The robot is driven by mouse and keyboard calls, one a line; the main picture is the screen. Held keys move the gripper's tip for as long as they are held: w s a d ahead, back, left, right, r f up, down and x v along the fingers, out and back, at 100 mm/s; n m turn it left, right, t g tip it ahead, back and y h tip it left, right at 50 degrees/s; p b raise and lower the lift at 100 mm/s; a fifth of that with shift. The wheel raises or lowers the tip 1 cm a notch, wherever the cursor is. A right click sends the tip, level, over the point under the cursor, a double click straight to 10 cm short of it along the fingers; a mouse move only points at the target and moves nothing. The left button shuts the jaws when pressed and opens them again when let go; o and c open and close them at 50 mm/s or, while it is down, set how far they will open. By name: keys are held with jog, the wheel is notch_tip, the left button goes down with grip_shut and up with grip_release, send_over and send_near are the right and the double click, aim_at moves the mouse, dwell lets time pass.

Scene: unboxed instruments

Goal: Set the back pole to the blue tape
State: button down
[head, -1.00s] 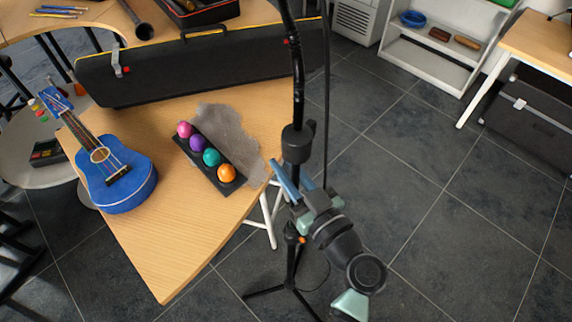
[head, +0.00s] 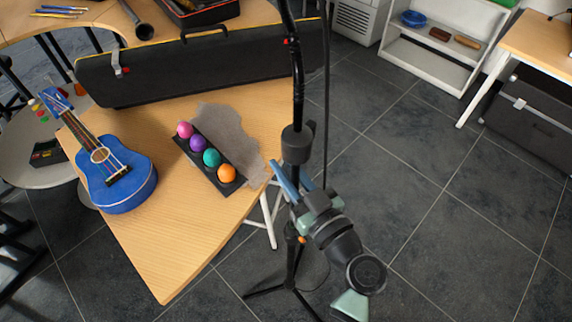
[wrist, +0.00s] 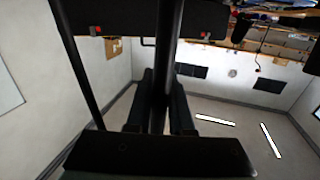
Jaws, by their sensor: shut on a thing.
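A black pole (head: 297,85) stands upright in the head view, with a thick black collar (head: 297,143) partway down and a tripod foot (head: 268,291) on the floor. A thinner dark pole (head: 326,100) runs beside it on the right. My gripper (head: 281,177) is at the pole just below the collar. In the wrist view a black pole (wrist: 167,45) passes between my gripper's dark fingers (wrist: 163,95), which are shut on it. I cannot make out any blue tape.
A wooden table (head: 170,270) on the left holds a blue ukulele (head: 118,185), a rack of coloured eggs (head: 211,157), a grey cloth (head: 230,130) and a long black case (head: 190,65). A white shelf (head: 430,62) stands at the back right. The tiled floor right of the pole is clear.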

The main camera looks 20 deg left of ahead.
aim_at(292, 54)
notch_tip(292, 54, up, 25)
jog(key=p, duration=0.9)
jog(key=shift+r, duration=0.1)
jog(key=c, duration=0.8)
grip_release()
jog(key=shift+c, duration=0.2)
jog(key=shift+f, duration=0.25)
jog(key=shift+s+d+f, duration=0.15)
jog(key=shift+s+d, duration=0.05)
jog(key=shift+d, duration=0.2)
jog(key=b+v, duration=0.3)
jog(key=v, duration=0.9)
jog(key=shift+s+b, duration=0.1)
jog(key=shift+b, duration=0.25)
